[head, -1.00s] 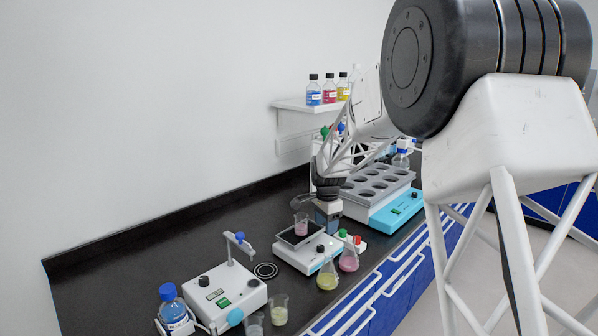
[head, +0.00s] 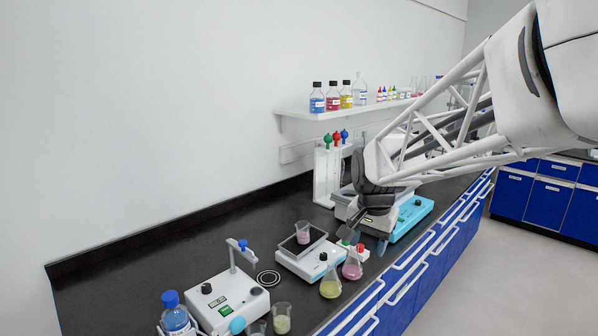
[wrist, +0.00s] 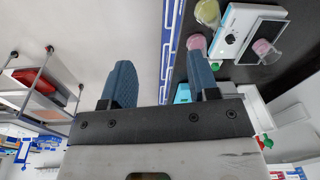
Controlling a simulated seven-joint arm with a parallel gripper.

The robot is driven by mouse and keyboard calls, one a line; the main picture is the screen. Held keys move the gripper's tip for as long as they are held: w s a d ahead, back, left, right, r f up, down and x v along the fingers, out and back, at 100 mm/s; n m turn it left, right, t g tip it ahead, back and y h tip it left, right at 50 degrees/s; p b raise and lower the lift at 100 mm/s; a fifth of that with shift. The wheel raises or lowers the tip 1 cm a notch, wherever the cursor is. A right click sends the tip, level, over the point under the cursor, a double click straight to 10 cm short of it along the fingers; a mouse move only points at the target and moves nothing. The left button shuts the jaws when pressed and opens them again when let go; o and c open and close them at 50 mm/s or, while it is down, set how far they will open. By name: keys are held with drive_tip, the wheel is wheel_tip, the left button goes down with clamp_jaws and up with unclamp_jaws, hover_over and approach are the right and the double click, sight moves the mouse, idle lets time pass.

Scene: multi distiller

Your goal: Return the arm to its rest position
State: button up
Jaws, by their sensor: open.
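My arm reaches in from the right in the head view. My gripper (head: 366,240) hangs over the bench's front side, just behind the pink flask, with its jaws open and empty. In the wrist view my gripper (wrist: 161,75) shows two blue-grey fingers wide apart with nothing between them. The right finger partly overlaps the pink flask (wrist: 197,42) in that view.
Flasks with yellow (head: 330,283) and pink liquid (head: 352,267) stand in front of the balance. A blue-and-white heating block (head: 412,217) is partly hidden behind my arm. A stirrer (head: 228,300) is nearer. A shelf with bottles (head: 332,97) is behind.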

drive_tip(key=s+d+f+n, duration=0.1)
drive_tip(key=s+n, duration=0.2)
drive_tip(key=s, duration=1)
drive_tip(key=s+d+f+n+t, duration=0.1)
drive_tip(key=s+d+n, duration=0.1)
drive_tip(key=s, duration=1.1)
drive_tip(key=shift+s+n, duration=0.3)
drive_tip(key=shift+n, duration=0.4)
